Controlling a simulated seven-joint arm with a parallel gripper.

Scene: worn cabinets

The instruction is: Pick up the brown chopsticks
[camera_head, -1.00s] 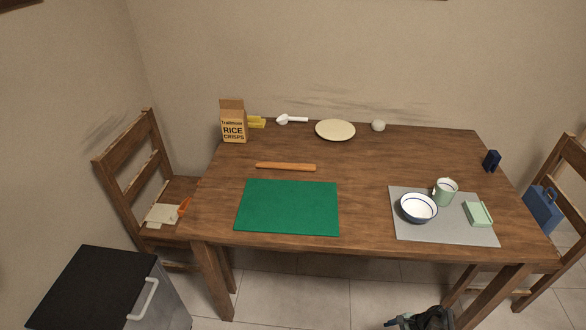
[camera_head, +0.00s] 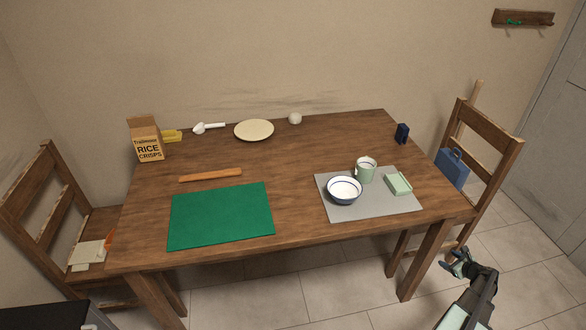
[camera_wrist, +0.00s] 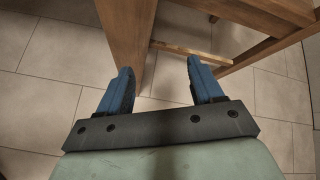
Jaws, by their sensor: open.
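A long orange-brown wooden piece (camera_head: 210,175) lies flat on the table behind the green mat in the head view; it may be the brown chopsticks, but I cannot make out separate sticks. My gripper (camera_head: 459,262) is low at the right, in front of the table and below its top, far from that piece. In the wrist view my gripper (camera_wrist: 158,85) has its two blue fingers wide apart with nothing between them. It faces the floor and wooden legs.
The wooden table (camera_head: 290,155) holds a green mat (camera_head: 220,215), a grey mat (camera_head: 375,207) with a bowl (camera_head: 344,191), mug (camera_head: 366,170) and green box (camera_head: 398,184), a plate (camera_head: 254,130) and a cereal box (camera_head: 146,140). Chairs stand left (camera_head: 38,190) and right (camera_head: 487,140).

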